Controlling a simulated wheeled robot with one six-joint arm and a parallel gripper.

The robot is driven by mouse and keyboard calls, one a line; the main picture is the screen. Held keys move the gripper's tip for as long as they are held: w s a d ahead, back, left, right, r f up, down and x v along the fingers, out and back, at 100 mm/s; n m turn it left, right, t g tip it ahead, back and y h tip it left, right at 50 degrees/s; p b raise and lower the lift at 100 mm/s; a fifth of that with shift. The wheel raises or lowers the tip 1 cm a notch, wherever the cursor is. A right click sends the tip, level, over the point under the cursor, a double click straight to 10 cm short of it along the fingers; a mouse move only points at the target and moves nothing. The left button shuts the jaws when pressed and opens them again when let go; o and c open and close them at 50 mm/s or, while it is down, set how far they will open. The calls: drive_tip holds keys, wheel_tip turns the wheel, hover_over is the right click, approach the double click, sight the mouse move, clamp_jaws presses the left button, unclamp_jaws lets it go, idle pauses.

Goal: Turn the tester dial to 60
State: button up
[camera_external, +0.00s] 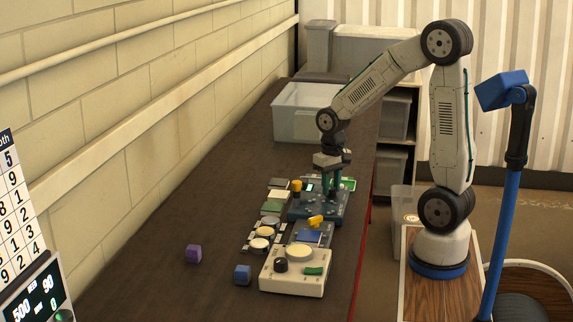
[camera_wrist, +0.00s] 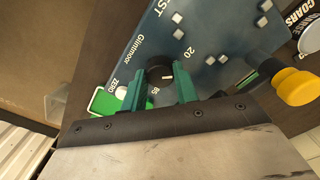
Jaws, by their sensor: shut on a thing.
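The tester is a dark blue panel (camera_wrist: 205,30) in the wrist view, with white marks and printing that includes "20" and "ZERO". It also shows on the bench in the external view (camera_external: 318,212). Its dial (camera_wrist: 160,69) is a small black knob with a short white pointer line. A scale number stands near the 20, partly hidden. My gripper (camera_wrist: 158,88) is shut on the dial, with one green finger on each side. No 60 is readable, and I cannot tell exactly which value the pointer meets. In the external view my gripper (camera_external: 333,182) points down at the tester.
A yellow knob (camera_wrist: 298,87) stands close on the right in the wrist view. In the external view, a cream box (camera_external: 293,285) with knobs stands in front. Purple (camera_external: 193,253) and blue (camera_external: 242,274) cubes lie left. A clear bin (camera_external: 300,122) stands behind.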

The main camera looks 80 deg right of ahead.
sight(329, 187)
drive_tip(key=m, duration=0.4)
drive_tip(key=shift+m, duration=2.2)
drive_tip(key=o, duration=1)
drive_tip(key=shift+c, duration=0.2)
wheel_tip(329, 187, up, 8)
drive_tip(key=shift+f, duration=0.1)
